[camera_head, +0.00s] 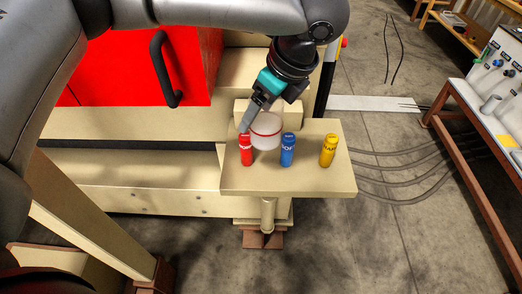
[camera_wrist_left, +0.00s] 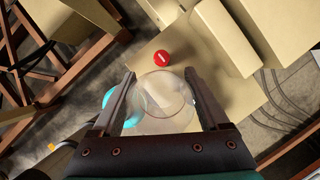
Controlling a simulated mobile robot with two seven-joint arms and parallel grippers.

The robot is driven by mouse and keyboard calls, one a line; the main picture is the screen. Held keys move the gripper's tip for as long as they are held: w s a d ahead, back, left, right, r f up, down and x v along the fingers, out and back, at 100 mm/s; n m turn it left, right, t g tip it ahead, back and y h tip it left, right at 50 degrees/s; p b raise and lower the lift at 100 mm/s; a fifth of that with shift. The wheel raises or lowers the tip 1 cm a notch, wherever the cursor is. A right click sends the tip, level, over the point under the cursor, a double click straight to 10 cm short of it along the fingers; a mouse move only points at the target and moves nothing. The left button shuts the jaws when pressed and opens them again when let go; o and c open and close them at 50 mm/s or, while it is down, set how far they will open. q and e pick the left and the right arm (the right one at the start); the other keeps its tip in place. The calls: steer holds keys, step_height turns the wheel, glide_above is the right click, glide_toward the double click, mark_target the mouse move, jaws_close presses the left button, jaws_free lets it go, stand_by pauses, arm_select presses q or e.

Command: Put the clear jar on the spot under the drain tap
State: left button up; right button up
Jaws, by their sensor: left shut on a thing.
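The clear jar (camera_head: 266,131), see-through with a reddish rim, is at the back of the small tan table (camera_head: 243,181), behind the coloured bottles. My left gripper (camera_head: 250,120) reaches down to it from above and is shut on it. In the left wrist view the jar (camera_wrist_left: 162,98) sits between the two fingers of my left gripper (camera_wrist_left: 160,82). Whether its base touches the table cannot be told. I cannot make out a drain tap or a marked spot under one for certain. My right gripper is not in view.
A red bottle (camera_head: 246,156), a blue bottle (camera_head: 287,156) and a yellow bottle (camera_head: 328,156) stand on the table near the jar. The red cabinet (camera_head: 130,70) stands at left. A bench with a panel (camera_head: 500,70) is at right, with cables on the floor between.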

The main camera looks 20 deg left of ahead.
mark_target(258, 134)
arm_select(q)
step_height(258, 134, down, 6)
steer(key=shift+a+f, duration=0.1)
step_height(258, 134, down, 6)
steer(key=shift+r+b, duration=0.25)
steer(key=shift+b, duration=0.15)
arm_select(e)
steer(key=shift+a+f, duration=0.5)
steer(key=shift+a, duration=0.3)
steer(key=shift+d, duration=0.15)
arm_select(q)
steer(key=o, duration=1.3)
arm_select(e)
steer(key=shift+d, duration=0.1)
